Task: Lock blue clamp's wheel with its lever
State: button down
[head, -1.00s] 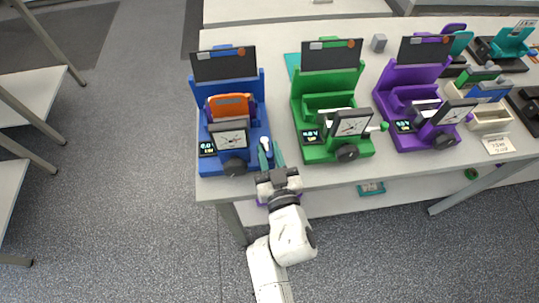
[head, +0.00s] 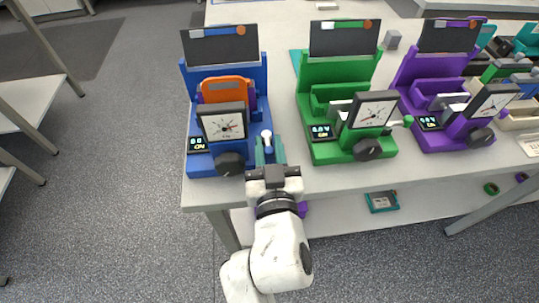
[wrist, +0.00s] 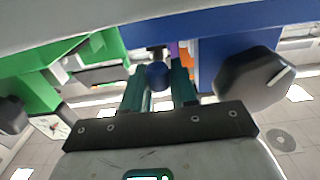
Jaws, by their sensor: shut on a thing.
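The blue clamp (head: 252,78) stands at the left end of the table, holding an orange block (head: 226,84). Its black wheel (head: 230,163) is at the front, below the dial, and looms large at the right in the wrist view (wrist: 255,78). Its lever (head: 266,135) is on the clamp's right side, with a pale tip in the head view. My gripper (head: 270,151) is at this lever, its teal fingers pointing away from me. In the wrist view a blue ball knob (wrist: 158,75) sits between the fingers, which are shut on the lever. The fingers hide part of it.
A dial gauge (head: 226,124) and small display (head: 198,144) sit at the blue clamp's front. A green clamp (head: 325,72) stands close to my gripper's right, a purple one (head: 412,70) beyond it. The table's front edge (head: 340,178) is beneath my wrist.

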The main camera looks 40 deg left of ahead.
dwell(0.3)
jog(key=c, duration=1)
grip_release()
jog(key=shift+s, duration=0.1)
jog(key=b+v, duration=0.1)
jog(key=v, duration=0.9)
jog(key=shift+s+d, duration=0.25)
jog(key=shift+d, duration=0.05)
jog(key=shift+w, duration=0.1)
